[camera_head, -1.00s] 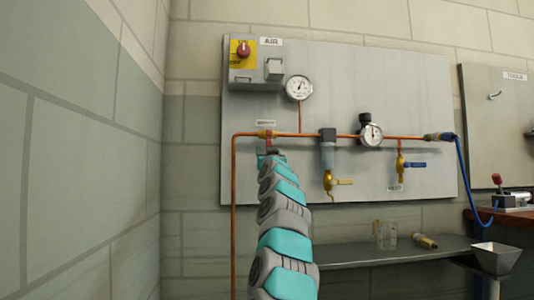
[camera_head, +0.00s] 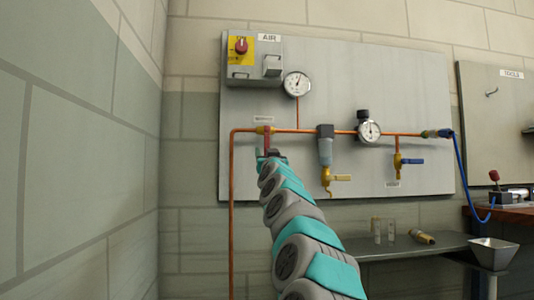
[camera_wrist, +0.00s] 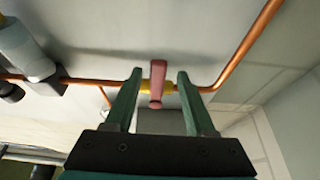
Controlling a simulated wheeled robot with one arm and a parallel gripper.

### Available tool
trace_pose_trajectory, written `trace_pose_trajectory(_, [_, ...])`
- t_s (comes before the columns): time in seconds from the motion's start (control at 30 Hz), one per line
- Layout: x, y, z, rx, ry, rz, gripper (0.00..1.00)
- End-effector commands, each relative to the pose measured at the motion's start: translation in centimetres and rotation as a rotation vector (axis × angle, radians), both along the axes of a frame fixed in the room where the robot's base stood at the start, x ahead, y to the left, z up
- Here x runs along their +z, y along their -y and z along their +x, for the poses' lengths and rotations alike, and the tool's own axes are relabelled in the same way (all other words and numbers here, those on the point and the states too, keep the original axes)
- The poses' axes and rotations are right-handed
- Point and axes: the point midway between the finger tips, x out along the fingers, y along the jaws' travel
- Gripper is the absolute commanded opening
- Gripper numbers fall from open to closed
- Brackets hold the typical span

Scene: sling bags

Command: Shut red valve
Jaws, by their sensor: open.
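The red valve handle (camera_head: 266,142) hangs about upright below its brass body (camera_head: 264,130) on the horizontal copper pipe, crosswise to that pipe. In the wrist view the red handle (camera_wrist: 157,82) lies between the two green fingers, with gaps on both sides, and crosses the brass body (camera_wrist: 172,87). My gripper (camera_wrist: 160,73) is open around the handle; no finger visibly touches it. In the head view my gripper (camera_head: 267,155) is small at the handle's lower end, and my arm hides part of the board below.
The copper pipe (camera_head: 231,190) bends down at the left. A filter (camera_head: 325,148), a brass drain valve (camera_head: 327,178), a gauge (camera_head: 369,131) and a blue-handled valve (camera_head: 411,161) lie to the right. A red knob (camera_head: 241,46) is above. A shelf (camera_head: 400,246) stands below right.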

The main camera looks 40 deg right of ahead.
Motion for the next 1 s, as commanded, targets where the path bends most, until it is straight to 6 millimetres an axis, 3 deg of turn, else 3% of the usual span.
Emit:
trace_pose_trajectory(0.37, [-0.7,-1.0,-1.9,-0.001,0.002,0.0,0.55])
trace_pose_trajectory(1.0, [-0.9,-1.1,-2.0,-0.002,0.002,0.0,0.55])
